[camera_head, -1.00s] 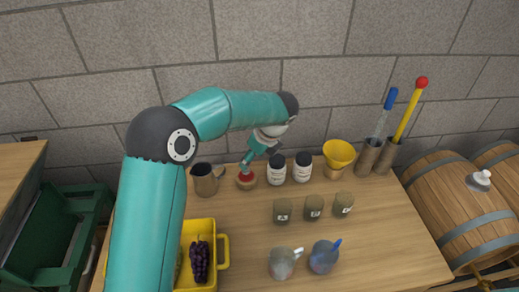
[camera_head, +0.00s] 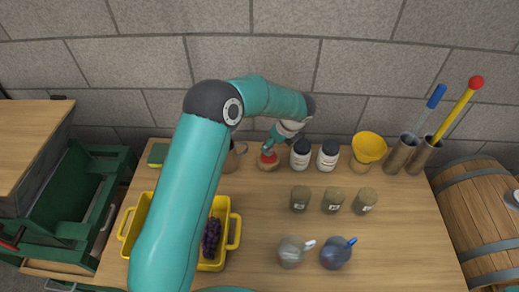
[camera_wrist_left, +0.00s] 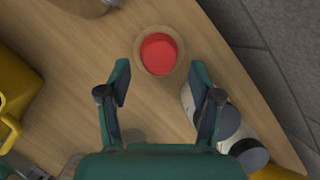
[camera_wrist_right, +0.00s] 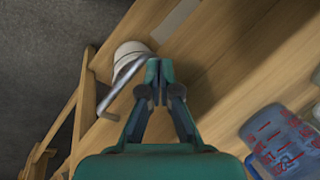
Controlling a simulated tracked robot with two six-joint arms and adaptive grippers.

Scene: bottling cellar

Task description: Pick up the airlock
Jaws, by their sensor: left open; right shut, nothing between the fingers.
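A round red piece (camera_head: 268,158) sits in a small round wooden holder (camera_head: 267,166) at the table's back. It also shows in the left wrist view (camera_wrist_left: 158,53). I cannot tell if it is the airlock. My left gripper (camera_head: 269,146) is above it; its open fingers (camera_wrist_left: 161,80) are spread on both sides, apart from it, with nothing between them. A pale knobbed piece (camera_head: 514,198) on the barrel at the right edge is partly cut off. My right gripper (camera_wrist_right: 156,75) is shut and empty in its wrist view, its tips close to a white round object with a bent metal rod (camera_wrist_right: 128,56).
White bottles with black caps (camera_head: 300,155) stand close right of the holder, a metal jug (camera_head: 232,158) left. A yellow funnel (camera_head: 369,146), several labelled jars (camera_head: 332,201), two pitchers (camera_head: 335,254) and a yellow crate (camera_head: 234,232) with grapes share the table.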

